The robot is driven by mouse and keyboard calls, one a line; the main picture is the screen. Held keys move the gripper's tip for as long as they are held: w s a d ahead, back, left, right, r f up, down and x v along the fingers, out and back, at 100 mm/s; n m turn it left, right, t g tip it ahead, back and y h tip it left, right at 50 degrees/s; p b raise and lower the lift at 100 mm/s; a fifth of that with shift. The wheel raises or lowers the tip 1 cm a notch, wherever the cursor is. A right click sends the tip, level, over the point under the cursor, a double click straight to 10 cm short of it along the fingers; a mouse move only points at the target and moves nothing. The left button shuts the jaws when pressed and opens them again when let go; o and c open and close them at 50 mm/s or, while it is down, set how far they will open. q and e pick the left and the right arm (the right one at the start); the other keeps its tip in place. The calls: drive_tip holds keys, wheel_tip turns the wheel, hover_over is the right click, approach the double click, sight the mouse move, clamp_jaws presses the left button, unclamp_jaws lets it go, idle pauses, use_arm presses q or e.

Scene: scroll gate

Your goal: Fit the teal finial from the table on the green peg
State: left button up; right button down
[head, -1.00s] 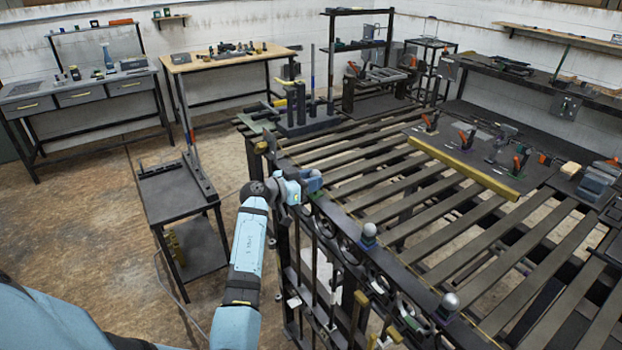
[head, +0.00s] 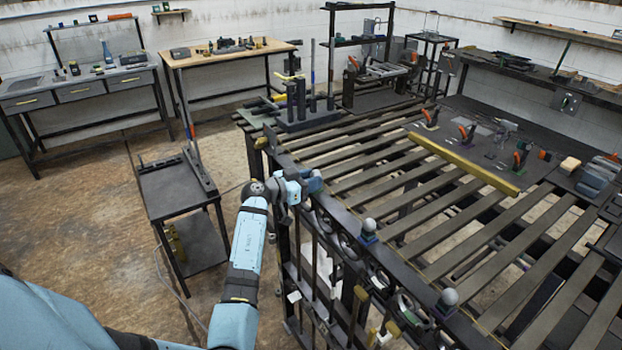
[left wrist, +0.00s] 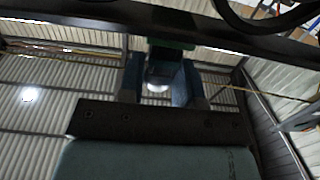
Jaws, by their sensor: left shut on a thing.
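My left gripper (head: 314,182) is at the far left end of the dark gate's top rail. In the left wrist view, its two blue fingers (left wrist: 161,82) are shut on a dark piece with a pale rounded end (left wrist: 158,87), which I take to be the teal finial; its colour is not clear there. A green part (left wrist: 172,44), probably the green peg's base, is at the rail just beyond the held piece. Whether the piece touches it or is seated, I cannot tell. In the head view the fingers hide the finial and the peg.
The gate's rail carries two grey ball finials, one on a blue base (head: 368,227) and one nearer (head: 448,298). The slatted table (head: 440,205) lies to the right, with a yellow bar (head: 465,163) across it. A small dark cart (head: 178,187) stands left of my arm.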

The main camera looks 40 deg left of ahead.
use_arm(q)
drive_tip(key=shift+f, duration=0.3)
drive_tip(key=o, duration=1.1)
drive_tip(key=shift+f, duration=0.1)
drive_tip(key=shift+s, duration=0.1)
drive_tip(key=b+v, duration=0.1)
drive_tip(key=v, duration=1.2)
drive_tip(key=shift+s+a, duration=0.2)
drive_tip(key=shift+s, duration=0.05)
